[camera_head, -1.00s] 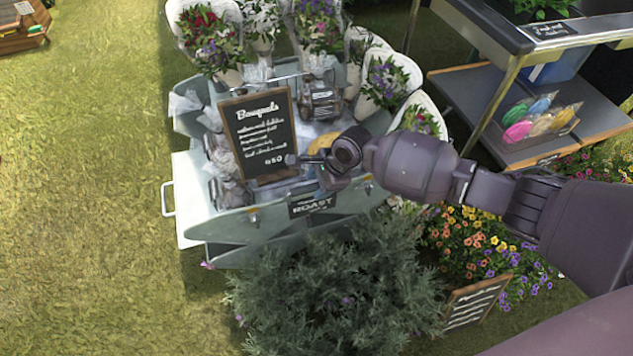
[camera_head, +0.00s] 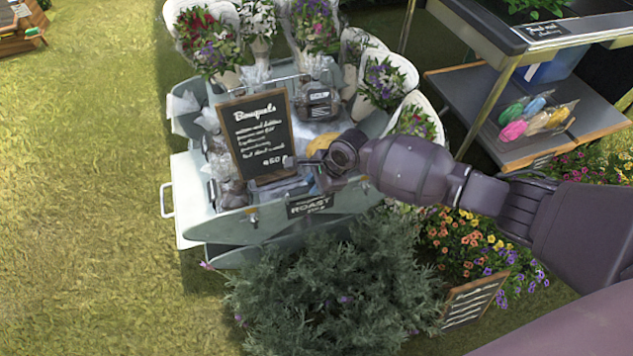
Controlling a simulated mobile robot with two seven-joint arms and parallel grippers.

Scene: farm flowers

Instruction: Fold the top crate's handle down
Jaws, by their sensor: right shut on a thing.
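The pale grey-blue crates (camera_head: 235,229) stand stacked on the grass at the centre and hold bouquets and wrapped goods. A thin metal bar (camera_head: 262,82), perhaps the top crate's handle, shows behind a chalkboard sign (camera_head: 262,135) reading "Bouquets". A white handle (camera_head: 167,200) sticks out at the left side. My right gripper (camera_head: 302,162) reaches in from the right, over the top crate by the sign's lower right edge. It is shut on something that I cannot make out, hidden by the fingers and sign. My left gripper is out of view.
Several wrapped bouquets (camera_head: 312,25) stand at the back. A bush (camera_head: 330,290) and potted flowers (camera_head: 480,250) are in front. A shelved stand (camera_head: 460,90) is at the right. Open grass (camera_head: 90,180) lies left.

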